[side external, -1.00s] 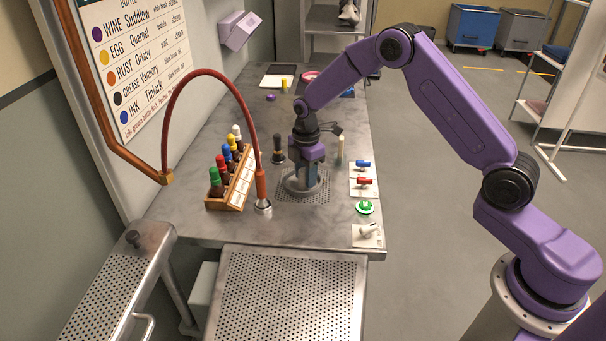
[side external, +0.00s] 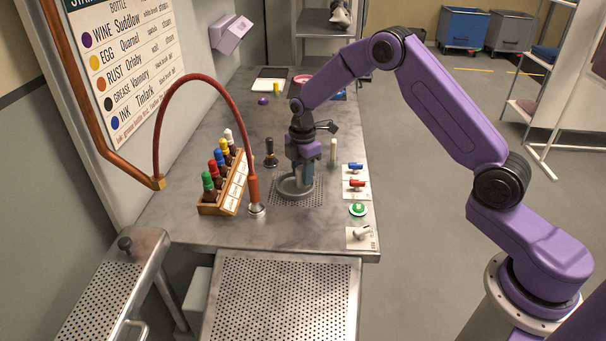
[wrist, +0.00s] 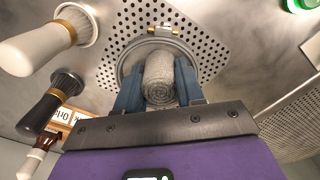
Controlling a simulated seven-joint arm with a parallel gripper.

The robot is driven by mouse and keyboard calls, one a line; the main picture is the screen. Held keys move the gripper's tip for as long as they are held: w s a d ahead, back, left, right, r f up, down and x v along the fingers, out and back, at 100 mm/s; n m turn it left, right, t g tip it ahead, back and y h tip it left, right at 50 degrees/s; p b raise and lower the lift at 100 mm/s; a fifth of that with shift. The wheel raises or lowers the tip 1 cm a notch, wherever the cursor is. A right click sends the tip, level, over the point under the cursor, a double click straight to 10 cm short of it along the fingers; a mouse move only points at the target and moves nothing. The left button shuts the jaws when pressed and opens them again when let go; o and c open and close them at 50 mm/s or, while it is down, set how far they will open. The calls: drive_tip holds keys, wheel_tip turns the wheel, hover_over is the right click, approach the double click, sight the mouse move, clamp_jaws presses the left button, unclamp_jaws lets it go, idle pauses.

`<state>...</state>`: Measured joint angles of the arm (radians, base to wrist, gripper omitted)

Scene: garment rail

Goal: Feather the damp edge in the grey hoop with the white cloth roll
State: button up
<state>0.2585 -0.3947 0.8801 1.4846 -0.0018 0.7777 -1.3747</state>
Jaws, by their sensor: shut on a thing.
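My gripper (wrist: 158,92) is shut on the white cloth roll (wrist: 159,78), which stands between the two blue fingers with its coiled end towards the wrist camera. The grey hoop (wrist: 126,65) lies around and beyond the roll in the wrist view. In the side view my gripper (side external: 302,181) points down inside or just above the grey hoop (side external: 283,194) on the bench's perforated patch. Whether the roll touches the fabric is hidden. The damp edge cannot be made out.
A wooden rack of capped bottles (side external: 222,190) and a red hose (side external: 205,80) stand to the left. A dark-handled brush (side external: 270,153) and a pale-handled brush (side external: 333,152) stand behind. Blue and red levers (side external: 356,183) and a green button (side external: 357,209) line the right edge.

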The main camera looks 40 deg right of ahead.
drive_tip(key=shift+w, duration=0.15)
drive_tip(key=shift+w+f, duration=0.1)
drive_tip(key=shift+w, duration=0.4)
drive_tip(key=shift+w+a, duration=0.1)
drive_tip(key=shift+w+a+f, duration=0.1)
drive_tip(key=shift+w, duration=0.25)
wheel_tip(320, 180, up, 7)
idle(0.8)
idle(0.4)
